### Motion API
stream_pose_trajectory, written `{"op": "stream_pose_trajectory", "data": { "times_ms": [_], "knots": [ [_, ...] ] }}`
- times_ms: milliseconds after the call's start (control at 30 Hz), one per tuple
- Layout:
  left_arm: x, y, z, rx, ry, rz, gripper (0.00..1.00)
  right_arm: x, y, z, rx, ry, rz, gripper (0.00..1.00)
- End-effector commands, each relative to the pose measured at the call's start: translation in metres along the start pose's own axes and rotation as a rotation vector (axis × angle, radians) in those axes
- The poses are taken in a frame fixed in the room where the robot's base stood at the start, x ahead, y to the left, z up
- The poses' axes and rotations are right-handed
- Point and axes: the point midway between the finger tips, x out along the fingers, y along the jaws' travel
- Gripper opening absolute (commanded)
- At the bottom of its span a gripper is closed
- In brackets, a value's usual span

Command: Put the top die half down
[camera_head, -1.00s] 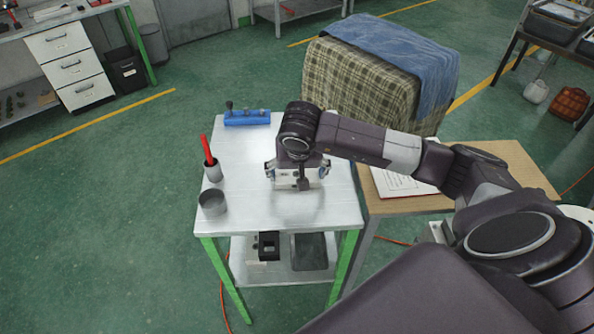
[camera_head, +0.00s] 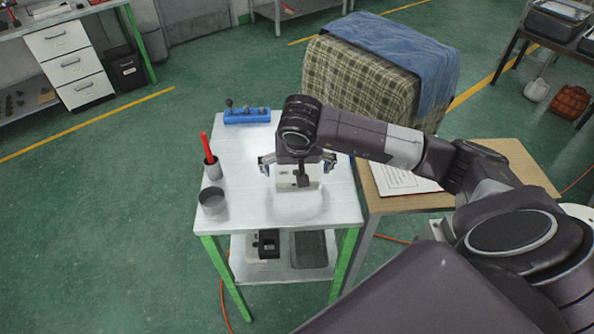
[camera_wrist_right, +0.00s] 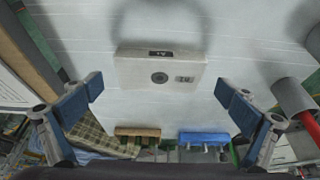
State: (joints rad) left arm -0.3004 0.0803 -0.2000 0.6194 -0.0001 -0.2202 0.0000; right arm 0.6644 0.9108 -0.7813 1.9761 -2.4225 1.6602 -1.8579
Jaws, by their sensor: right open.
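The die half is a pale block (camera_head: 297,206) on the white table (camera_head: 240,150), under my right gripper. In the right wrist view the block (camera_wrist_right: 135,72) lies flat, with a round dark hole and small label plates on its faces. Whether it is one half or two stacked halves cannot be told. My right gripper (camera_head: 298,168) is open just above it; in the right wrist view its blue fingers (camera_wrist_right: 160,90) are spread wide on both sides, apart from the block and holding nothing. My left gripper is not in view.
A cup with a red-handled tool (camera_head: 211,168) and a grey pot (camera_head: 212,202) stand at the table's left edge. A blue fixture with knobs (camera_head: 246,116) is at the back. A wooden table (camera_head: 500,155) with papers adjoins on the right. The white tabletop's front is clear.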

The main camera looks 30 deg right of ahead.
Motion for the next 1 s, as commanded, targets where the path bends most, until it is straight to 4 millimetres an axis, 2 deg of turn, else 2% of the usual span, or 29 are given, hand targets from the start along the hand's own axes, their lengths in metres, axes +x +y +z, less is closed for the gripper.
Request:
{"op": "stream_pose_trajectory", "data": {
  "times_ms": [300, 500, 700, 1000],
  "knots": [
    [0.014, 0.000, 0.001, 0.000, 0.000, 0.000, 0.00, -0.068, -0.001, -0.001, 0.001, 0.006, -0.003, 1.00],
    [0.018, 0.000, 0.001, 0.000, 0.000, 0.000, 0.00, -0.099, 0.000, -0.001, 0.001, 0.004, -0.002, 1.00],
    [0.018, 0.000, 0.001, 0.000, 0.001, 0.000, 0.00, -0.108, 0.001, 0.000, 0.000, 0.002, 0.001, 1.00],
    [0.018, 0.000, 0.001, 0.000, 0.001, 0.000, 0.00, -0.108, 0.000, 0.000, 0.000, 0.001, 0.001, 1.00]
  ]
}}
